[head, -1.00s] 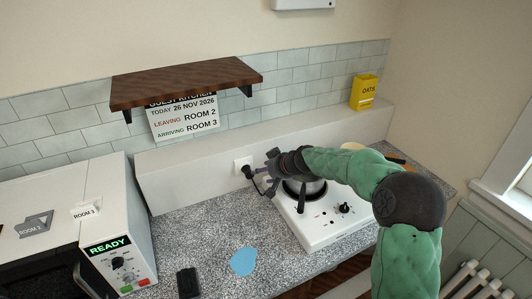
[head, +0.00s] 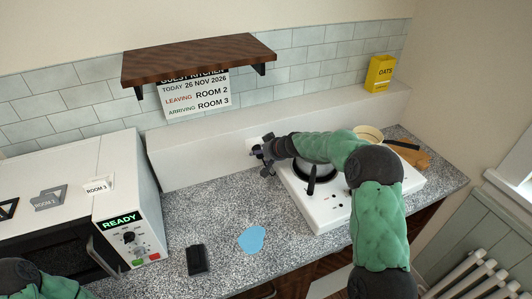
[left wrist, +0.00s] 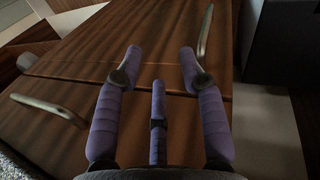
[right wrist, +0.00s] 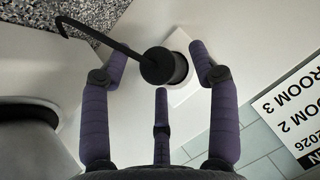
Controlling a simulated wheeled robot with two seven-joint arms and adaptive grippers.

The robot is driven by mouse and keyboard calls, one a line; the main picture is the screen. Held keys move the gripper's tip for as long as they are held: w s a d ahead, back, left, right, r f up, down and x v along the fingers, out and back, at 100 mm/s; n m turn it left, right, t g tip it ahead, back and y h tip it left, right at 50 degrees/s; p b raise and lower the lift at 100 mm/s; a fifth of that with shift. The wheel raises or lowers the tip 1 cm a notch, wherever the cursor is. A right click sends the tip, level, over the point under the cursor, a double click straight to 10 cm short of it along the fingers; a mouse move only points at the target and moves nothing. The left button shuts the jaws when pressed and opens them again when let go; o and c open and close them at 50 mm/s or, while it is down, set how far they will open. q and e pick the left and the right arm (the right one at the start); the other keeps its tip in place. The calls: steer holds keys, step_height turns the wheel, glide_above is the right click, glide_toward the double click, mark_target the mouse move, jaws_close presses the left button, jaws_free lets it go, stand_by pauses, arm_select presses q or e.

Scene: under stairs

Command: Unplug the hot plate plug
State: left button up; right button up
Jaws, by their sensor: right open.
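The black hot plate plug (right wrist: 163,67) sits in the white wall socket (right wrist: 182,92), with its cord (right wrist: 90,33) bending away to the left in the right wrist view. My right gripper (right wrist: 158,60) is open, with its fingers on either side of the plug; I cannot tell whether they touch it. In the head view my right gripper (head: 262,152) is at the socket and hides most of the plug. The white hot plate (head: 318,210) stands on the counter under my right arm, with a pot on it. My left gripper (left wrist: 160,60) is open and empty before brown wooden cabinet fronts.
A white microwave (head: 130,215) reading READY stands at the left. A blue patch (head: 252,239) and a black object (head: 197,259) lie on the speckled counter (head: 200,215). A wooden shelf (head: 198,60) hangs above, and a yellow oats box (head: 380,73) stands on the ledge.

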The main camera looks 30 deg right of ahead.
steer(key=shift+w+f, duration=0.1)
steer(key=shift+a, duration=0.1)
jaws_close()
steer(key=shift+s+f, duration=0.2)
steer(key=shift+s+a+r+b, duration=0.1)
steer(key=shift+s+r+b, duration=0.05)
steer(key=shift+s+b, duration=0.55)
steer(key=shift+b, duration=0.15)
steer(key=shift+s+b, duration=0.65)
steer(key=shift+s, duration=0.1)
